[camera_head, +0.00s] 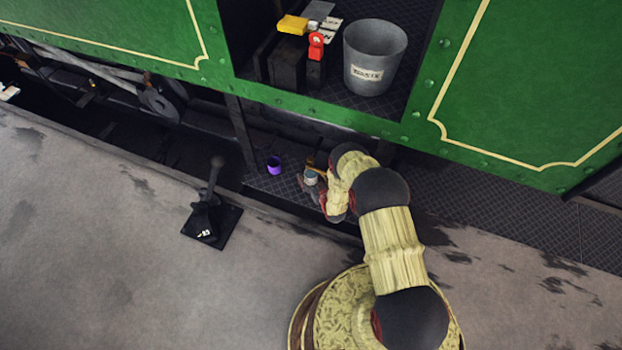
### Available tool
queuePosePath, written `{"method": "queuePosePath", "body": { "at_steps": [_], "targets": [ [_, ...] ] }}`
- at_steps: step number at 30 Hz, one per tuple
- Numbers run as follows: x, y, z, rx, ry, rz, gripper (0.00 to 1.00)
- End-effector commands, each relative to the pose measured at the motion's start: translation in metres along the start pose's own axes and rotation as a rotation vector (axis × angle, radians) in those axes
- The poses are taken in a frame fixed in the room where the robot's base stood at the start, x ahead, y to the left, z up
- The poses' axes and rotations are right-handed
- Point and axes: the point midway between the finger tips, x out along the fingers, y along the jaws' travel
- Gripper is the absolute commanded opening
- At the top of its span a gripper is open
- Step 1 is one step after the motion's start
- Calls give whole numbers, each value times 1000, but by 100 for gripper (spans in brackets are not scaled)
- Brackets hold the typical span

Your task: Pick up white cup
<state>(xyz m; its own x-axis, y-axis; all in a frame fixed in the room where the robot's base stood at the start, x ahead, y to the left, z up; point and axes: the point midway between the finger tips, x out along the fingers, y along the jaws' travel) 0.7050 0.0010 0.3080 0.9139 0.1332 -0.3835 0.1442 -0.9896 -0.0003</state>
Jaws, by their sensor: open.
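A small whitish cup (311,178) is on the dark step plate (262,184) below the green tram side. My gripper (312,187) is low over the step, right at the cup. Its jaws are open and seem to be beside or around the cup; whether they touch it cannot be told. The gripper and wrist hide part of the cup.
A purple cup (274,165) stands on the step left of my gripper. A small brownish-orange thing (311,162) is just behind the white cup. A black lever (212,190) rises from the pavement. Above are a grey bucket (374,62), a red item (316,46) and a yellow item (292,25).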

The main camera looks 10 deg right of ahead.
Motion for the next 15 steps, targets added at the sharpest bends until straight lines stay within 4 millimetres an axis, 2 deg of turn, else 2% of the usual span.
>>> {"method": "queuePosePath", "body": {
  "at_steps": [2, 15],
  "targets": [
    [0, 0, -1, 0, 0, 0, 66],
    [0, 0, -1, 0, 1, 0, 41]
  ]
}}
